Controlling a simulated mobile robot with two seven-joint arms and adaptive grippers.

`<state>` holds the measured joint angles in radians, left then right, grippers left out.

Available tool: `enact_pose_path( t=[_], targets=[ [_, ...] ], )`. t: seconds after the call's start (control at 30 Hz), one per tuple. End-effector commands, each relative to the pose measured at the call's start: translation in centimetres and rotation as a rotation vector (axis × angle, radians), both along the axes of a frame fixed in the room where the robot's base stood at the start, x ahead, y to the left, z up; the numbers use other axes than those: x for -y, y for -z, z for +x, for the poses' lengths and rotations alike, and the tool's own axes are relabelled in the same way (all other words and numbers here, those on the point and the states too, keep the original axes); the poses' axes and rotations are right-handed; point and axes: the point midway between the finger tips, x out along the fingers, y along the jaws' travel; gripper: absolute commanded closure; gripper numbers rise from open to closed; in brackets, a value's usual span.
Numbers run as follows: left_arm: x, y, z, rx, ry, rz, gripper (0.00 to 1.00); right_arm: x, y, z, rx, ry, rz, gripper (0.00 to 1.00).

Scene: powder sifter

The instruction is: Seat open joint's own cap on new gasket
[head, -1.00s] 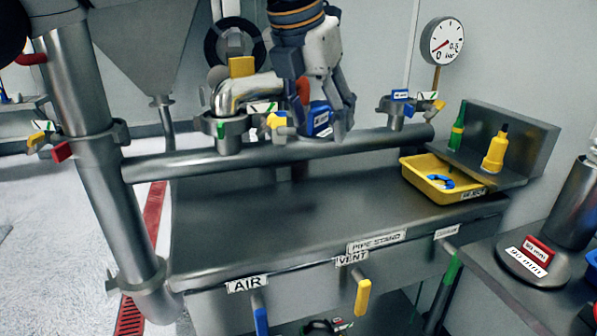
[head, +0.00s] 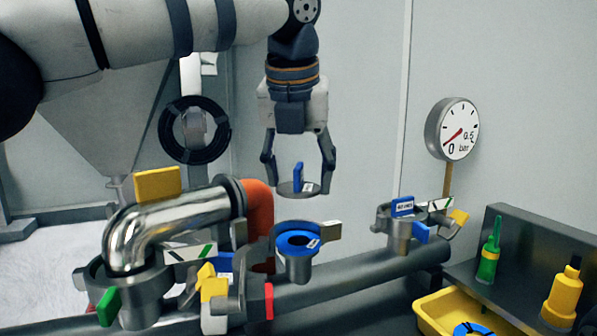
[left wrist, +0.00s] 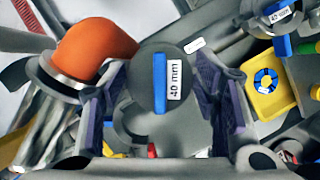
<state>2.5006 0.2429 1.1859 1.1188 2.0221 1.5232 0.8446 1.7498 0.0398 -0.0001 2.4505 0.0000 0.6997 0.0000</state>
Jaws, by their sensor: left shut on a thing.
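My left gripper (head: 298,178) points down and is shut on a round grey cap (head: 288,188) with a blue handle. Its label reads 40 mm in the left wrist view (left wrist: 174,80). The cap hangs roughly level above the open joint (head: 293,267), with a clear gap between them in the head view. A blue ring gasket (head: 282,241) lies on top of the joint, around its dark hole. In the left wrist view the cap hides the joint's opening. My right gripper is not in view.
A chrome elbow (head: 175,222) with an orange end (head: 260,212) stands close on the left. Clamps with yellow parts (head: 213,287) sit in front. A second capped joint (head: 400,232) is at right. A yellow tray (head: 432,318) and bottles (head: 563,295) are lower right.

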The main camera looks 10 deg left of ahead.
Motion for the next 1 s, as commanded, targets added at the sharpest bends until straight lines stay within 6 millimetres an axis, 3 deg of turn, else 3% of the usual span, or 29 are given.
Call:
enact_pose_path(
  t=[0.23, 0.63, 1.0],
  targets=[
    [-0.1, 0.6, 0.1, 0.008, 0.002, 0.001, 0.91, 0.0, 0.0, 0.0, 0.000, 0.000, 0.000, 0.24],
    [0.0, 5.0, 0.1, 0.007, 0.003, 0.002, 0.91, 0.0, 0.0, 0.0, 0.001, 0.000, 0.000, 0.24],
    [0.0, 5.8, 0.1, 0.008, 0.003, 0.001, 0.91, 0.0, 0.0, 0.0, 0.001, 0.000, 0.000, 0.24]
  ],
)
